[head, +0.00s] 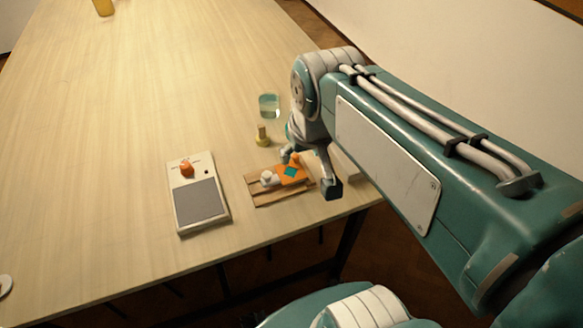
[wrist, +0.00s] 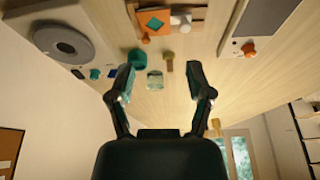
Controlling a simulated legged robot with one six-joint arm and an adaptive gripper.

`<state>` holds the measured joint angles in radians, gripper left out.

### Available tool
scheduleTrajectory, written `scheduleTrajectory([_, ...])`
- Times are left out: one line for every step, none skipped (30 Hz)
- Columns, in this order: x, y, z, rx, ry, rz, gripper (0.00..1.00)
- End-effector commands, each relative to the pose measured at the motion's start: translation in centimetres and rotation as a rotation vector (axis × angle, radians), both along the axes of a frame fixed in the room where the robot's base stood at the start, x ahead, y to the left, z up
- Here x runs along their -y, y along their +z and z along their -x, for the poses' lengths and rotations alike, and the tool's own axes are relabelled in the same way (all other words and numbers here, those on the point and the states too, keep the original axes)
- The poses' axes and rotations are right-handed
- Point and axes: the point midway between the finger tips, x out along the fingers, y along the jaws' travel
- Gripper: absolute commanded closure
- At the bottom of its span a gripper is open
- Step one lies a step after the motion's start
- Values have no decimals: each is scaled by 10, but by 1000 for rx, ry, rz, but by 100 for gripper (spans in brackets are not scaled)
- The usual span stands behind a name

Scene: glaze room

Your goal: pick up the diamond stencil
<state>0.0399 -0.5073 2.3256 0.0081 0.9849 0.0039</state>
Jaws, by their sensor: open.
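The diamond stencil (head: 301,177) is an orange plate with a teal diamond on it, lying on a wooden rack (head: 264,201) beside a white-knobbed piece (head: 268,178). It also shows at the top of the wrist view (wrist: 165,30), with a small orange knob at its edge. My gripper (head: 311,171) is open and stands close to the stencil's right side in the head view, partly covering that area. In the wrist view my gripper's fingers (wrist: 165,82) are spread and nothing is held between them; the stencil lies beyond the fingertips. The height gap is hard to tell.
A grey-pad device with an orange knob (head: 187,170) stands left of the rack. A brass-coloured piece (head: 262,136) and a glass jar (head: 269,105) stand behind it. A teal cup (wrist: 137,57) and a round-plate device (wrist: 64,43) show in the wrist view.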

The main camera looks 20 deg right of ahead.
Motion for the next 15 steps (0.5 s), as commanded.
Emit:
scheduleTrajectory([2, -1, -10, -31, -9, -3, 33])
scheduleTrajectory([4, -1, -16, -46, -13, -5, 33])
scheduleTrajectory([6, -2, -23, -68, -20, -7, 33])
scheduleTrajectory([7, -3, -28, -84, -25, -10, 33])
scheduleTrajectory([9, -4, -34, -100, -30, -11, 33])
scheduleTrajectory([11, -5, -41, -122, -36, -14, 33])
scheduleTrajectory([12, -7, -46, -138, -41, -16, 33])
scheduleTrajectory([14, -8, -52, -153, -45, -18, 33])
scheduleTrajectory([16, -11, -59, -175, -51, -21, 33])
scheduleTrajectory([18, -13, -64, -191, -56, -24, 33])
scheduleTrajectory([20, -14, -70, -206, -61, -25, 33])
scheduleTrajectory([22, -18, -77, -227, -67, -28, 33])
scheduleTrajectory([24, -20, -82, -243, -72, -31, 33])
scheduleTrajectory([26, -23, -88, -257, -75, -33, 33])
scheduleTrajectory([28, -26, -94, -275, -80, -36, 33])
